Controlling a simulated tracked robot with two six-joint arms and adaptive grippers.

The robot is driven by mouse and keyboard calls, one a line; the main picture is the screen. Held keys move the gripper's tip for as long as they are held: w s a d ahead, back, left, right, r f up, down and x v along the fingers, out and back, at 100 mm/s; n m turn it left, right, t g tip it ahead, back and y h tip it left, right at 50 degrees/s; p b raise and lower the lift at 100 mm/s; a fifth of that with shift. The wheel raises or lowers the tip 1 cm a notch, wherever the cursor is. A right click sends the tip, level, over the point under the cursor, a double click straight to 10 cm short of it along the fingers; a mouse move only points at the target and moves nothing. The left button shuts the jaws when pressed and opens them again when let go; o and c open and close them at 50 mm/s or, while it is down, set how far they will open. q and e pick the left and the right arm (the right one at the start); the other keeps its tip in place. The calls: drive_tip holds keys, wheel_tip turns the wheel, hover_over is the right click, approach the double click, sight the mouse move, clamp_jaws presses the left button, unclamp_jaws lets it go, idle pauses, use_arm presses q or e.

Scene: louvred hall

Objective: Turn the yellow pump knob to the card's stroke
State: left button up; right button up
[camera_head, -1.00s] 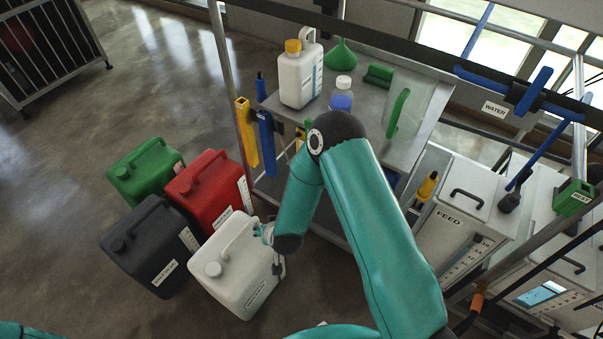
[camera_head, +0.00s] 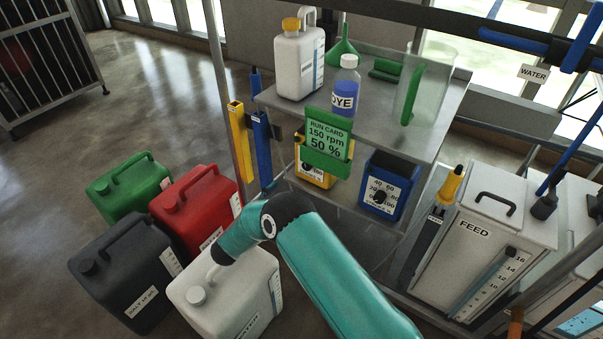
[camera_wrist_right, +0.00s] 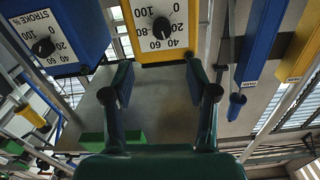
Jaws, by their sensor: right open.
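The yellow pump (camera_head: 312,179) stands on the lower shelf, its face largely covered by the green-framed run card (camera_head: 327,143), which reads 150 rpm and 50 %. In the right wrist view the yellow pump (camera_wrist_right: 165,59) shows upside down, with a black knob (camera_wrist_right: 162,28) on a white dial marked 0 to 100. I cannot read where the knob points. My right gripper (camera_wrist_right: 158,78) is open and empty, its fingers apart and pointing toward the yellow pump, not touching the knob. In the head view its fingers are hidden behind my arm. My left gripper is out of view.
A blue pump (camera_head: 390,187) with a similar dial stands to the right of the yellow one. A dye bottle (camera_head: 344,92) and a white jug (camera_head: 299,65) stand on the shelf above. Several jerrycans, including a white one (camera_head: 232,295), stand on the floor at left.

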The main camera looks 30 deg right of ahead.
sight(307, 168)
drive_tip(key=b+x, duration=0.1)
drive_tip(key=x, duration=1.1)
drive_tip(key=shift+w+b, duration=0.1)
drive_tip(key=shift+b, duration=0.2)
clamp_jaws()
drive_tip(key=shift+f+m+b, duration=0.25)
drive_tip(key=shift+m+b, duration=0.25)
drive_tip(key=shift+b, duration=0.15)
drive_tip(key=shift+d+r+m+b, duration=0.1)
drive_tip(key=shift+m+b, duration=0.3)
drive_tip(key=shift+m, duration=0.3)
drive_tip(key=shift+c, duration=0.5)
unclamp_jaws()
drive_tip(key=shift+s+r, duration=0.1)
drive_tip(key=shift+s, duration=0.1)
drive_tip(key=shift+o, duration=0.5)
drive_tip(key=shift+w, duration=0.1)
